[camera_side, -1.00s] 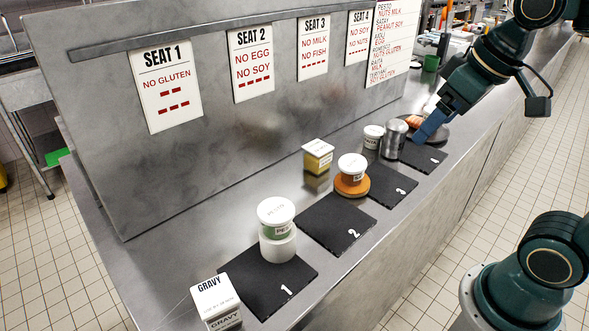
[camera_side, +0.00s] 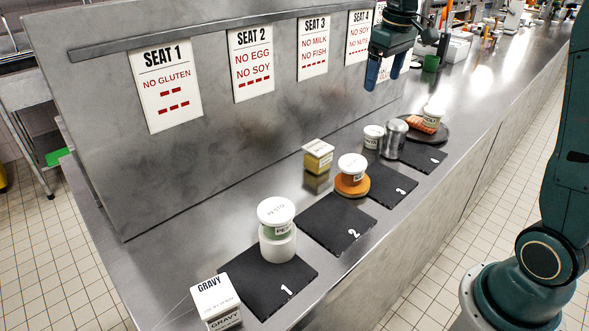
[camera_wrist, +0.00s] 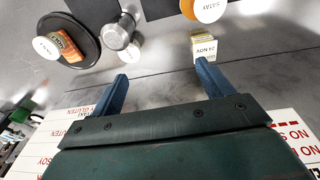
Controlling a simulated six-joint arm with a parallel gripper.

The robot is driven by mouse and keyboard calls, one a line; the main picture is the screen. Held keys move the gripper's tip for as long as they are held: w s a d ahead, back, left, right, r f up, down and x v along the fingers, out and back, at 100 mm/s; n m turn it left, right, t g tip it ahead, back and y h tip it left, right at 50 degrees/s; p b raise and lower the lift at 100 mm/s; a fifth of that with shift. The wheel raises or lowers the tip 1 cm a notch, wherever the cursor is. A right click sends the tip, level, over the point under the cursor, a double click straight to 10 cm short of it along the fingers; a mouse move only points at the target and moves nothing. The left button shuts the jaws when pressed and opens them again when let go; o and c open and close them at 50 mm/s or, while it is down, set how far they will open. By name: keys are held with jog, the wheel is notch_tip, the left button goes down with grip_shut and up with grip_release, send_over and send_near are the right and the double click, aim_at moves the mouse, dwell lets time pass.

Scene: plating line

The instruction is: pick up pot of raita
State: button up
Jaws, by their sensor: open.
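The pot of raita (camera_side: 373,137) is a small white tub with a lid. Its small label seems to read RAITA. It stands upright on the steel counter, just left of a metal canister, in the side view. In the wrist view the white pot (camera_wrist: 133,50) shows beside the canister, partly hidden by it. My gripper (camera_side: 386,72) is open and empty, high above the counter near the seat signs, with its fingers pointing down. In the wrist view my gripper (camera_wrist: 162,70) shows both fingers apart with bare counter between them.
The metal canister (camera_side: 394,139) stands close against the pot's right. A dark plate (camera_side: 440,132) with food and another pot (camera_side: 433,116) lies beyond. A tub on an orange stand (camera_side: 352,167) and a yellow box (camera_side: 318,156) are nearer. The upright sign panel (camera_side: 270,130) bounds the back.

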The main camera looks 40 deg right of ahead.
jog(key=g, duration=0.2)
send_over(376, 131)
notch_tip(376, 131, down, 8)
jog(key=shift+y, duration=0.3)
jog(key=shift+w+f, duration=0.1)
jog(key=shift+f, duration=4.3)
jog(key=shift+f, duration=0.1)
jog(key=shift+d+f, duration=0.1)
jog(key=shift+f, duration=2.4)
jog(key=shift+c, duration=0.2)
jog(key=c, duration=1)
jog(key=shift+r, duration=0.2)
notch_tip(376, 131, up, 20)
